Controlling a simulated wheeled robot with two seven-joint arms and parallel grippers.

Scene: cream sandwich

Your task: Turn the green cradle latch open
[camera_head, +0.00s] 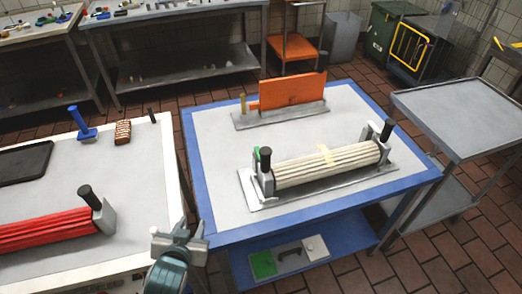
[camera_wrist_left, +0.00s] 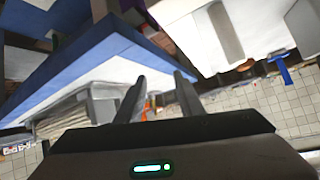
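A cream ribbed roller (camera_head: 325,165) lies in a grey metal cradle (camera_head: 262,200) on the blue-edged table. A small green part (camera_head: 256,153), which looks like the latch, shows at the cradle's left end beside a black-knobbed post (camera_head: 266,160). Its exact position is too small to tell. My left gripper (camera_head: 180,236) is in front of the table's left corner, apart from the cradle, to its lower left. In the left wrist view its two fingers (camera_wrist_left: 160,82) stand apart with nothing between them. The roller shows partly at the lower left there (camera_wrist_left: 72,122). My right gripper is in neither view.
The blue-edged table (camera_head: 215,228) also carries an orange plate (camera_head: 292,91) on a grey base. A white table (camera_head: 140,215) at left holds a red roller (camera_head: 45,231) and a blue-handled tool (camera_head: 80,122). A grey cart (camera_head: 455,100) stands at right. A narrow gap separates the two tables.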

